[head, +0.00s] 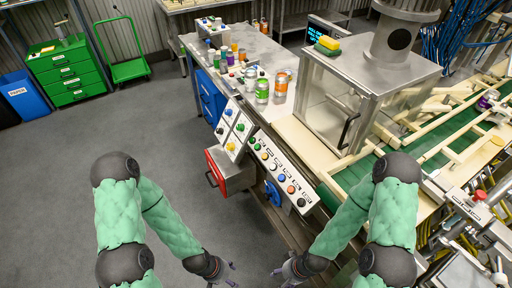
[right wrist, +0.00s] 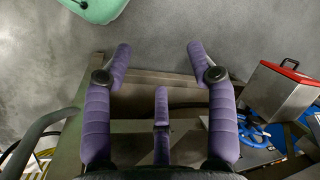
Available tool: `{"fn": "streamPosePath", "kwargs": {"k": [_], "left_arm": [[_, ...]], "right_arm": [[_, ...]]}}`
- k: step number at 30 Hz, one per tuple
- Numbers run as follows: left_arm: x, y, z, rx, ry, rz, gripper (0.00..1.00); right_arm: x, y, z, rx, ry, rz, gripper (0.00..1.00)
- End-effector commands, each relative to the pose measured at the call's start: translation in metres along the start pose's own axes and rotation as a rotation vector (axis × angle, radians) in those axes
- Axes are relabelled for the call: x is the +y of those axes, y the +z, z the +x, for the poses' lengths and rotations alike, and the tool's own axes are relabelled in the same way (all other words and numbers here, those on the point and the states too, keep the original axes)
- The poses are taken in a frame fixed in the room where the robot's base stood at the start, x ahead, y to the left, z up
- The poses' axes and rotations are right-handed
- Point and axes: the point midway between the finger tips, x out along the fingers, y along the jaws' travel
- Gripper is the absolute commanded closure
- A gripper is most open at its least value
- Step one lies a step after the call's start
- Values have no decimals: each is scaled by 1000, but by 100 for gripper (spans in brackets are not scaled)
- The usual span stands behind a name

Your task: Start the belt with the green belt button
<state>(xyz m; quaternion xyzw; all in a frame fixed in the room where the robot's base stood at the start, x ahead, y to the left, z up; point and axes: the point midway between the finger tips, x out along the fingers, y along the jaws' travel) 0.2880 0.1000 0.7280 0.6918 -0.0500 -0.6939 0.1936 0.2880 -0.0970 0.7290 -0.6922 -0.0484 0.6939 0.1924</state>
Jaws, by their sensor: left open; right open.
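The sloped control panel (head: 272,165) carries a row of coloured buttons, with a dark green button (head: 252,139) at its far end. Another green button (head: 240,127) is on the smaller panel just behind it. The labels are too small to read, so I cannot tell which is the belt button. My left gripper (head: 232,277) is open and empty, low in the head view, apart from the panel. My right gripper (head: 283,272) is also low there, in front of the panel. The right wrist view shows its purple fingers (right wrist: 158,50) spread and empty above the floor.
A red-topped box (head: 229,170) sticks out left of the panel; it also shows in the right wrist view (right wrist: 280,88). The green belt (head: 350,172) runs behind the right arm.

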Motion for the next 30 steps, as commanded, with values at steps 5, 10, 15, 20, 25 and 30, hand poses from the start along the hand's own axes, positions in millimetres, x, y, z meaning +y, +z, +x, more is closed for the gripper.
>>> {"fn": "streamPosePath", "kwargs": {"k": [5,10,15,20,25,30], "left_arm": [[0,1,0,-2,0,0,44],[0,1,0,-2,0,0,44],[0,0,0,-1,0,0,44],[0,0,0,0,0,0,44],[0,0,0,0,0,0,44],[0,0,0,0,0,0,44]], "right_arm": [[0,0,0,-1,0,0,42],[0,0,0,-1,0,0,51],[0,0,0,-1,0,0,99],[0,0,0,-1,0,0,100],[0,0,0,-1,0,0,100],[0,0,0,0,0,0,100]]}}
